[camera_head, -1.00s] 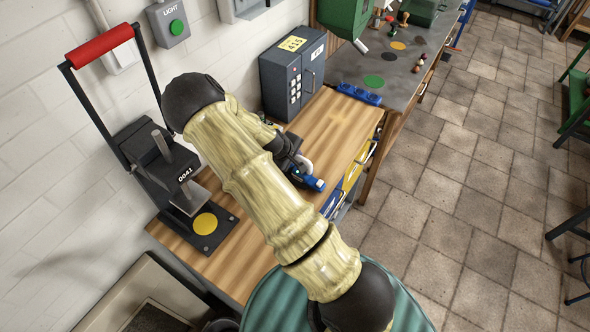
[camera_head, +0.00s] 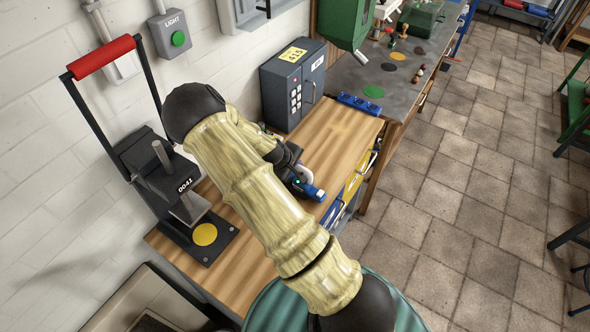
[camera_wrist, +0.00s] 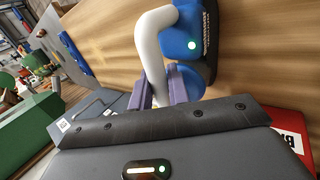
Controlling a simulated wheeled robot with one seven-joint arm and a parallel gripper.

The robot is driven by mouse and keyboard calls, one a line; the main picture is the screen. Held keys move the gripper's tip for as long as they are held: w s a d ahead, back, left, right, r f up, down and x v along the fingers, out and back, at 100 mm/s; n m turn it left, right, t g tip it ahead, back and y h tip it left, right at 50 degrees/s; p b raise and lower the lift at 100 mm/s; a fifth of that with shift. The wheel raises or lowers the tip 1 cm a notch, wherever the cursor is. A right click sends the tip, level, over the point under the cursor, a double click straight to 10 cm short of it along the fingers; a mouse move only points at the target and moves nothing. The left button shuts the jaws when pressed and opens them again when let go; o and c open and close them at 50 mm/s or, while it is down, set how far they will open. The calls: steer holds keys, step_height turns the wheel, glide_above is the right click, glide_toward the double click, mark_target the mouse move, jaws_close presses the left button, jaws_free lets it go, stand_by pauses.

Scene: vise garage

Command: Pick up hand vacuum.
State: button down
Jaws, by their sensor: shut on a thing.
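The hand vacuum is blue and dark with a white curved handle; its blue end (camera_head: 311,191) shows past my arm at the right side of the wooden bench. In the wrist view its white handle (camera_wrist: 150,45) runs down between my purple fingers, with the blue body (camera_wrist: 184,35) and a green light beside it. My gripper (camera_wrist: 162,88) is shut on the handle; in the head view it (camera_head: 293,172) is partly hidden by my forearm. I cannot tell whether the vacuum touches the bench.
The wooden bench (camera_head: 335,125) holds a grey safe (camera_head: 293,88) at the back and a black press (camera_head: 170,190) with a red handle at the left. A blue tray (camera_head: 360,103) lies near the far edge. A grey table (camera_head: 380,75) stands beyond.

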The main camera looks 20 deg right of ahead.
step_height(320, 180, up, 10)
steer(key=shift+w+f+b, duration=0.1)
steer(key=shift+b, duration=1.15)
steer(key=c, duration=2.2)
jaws_free()
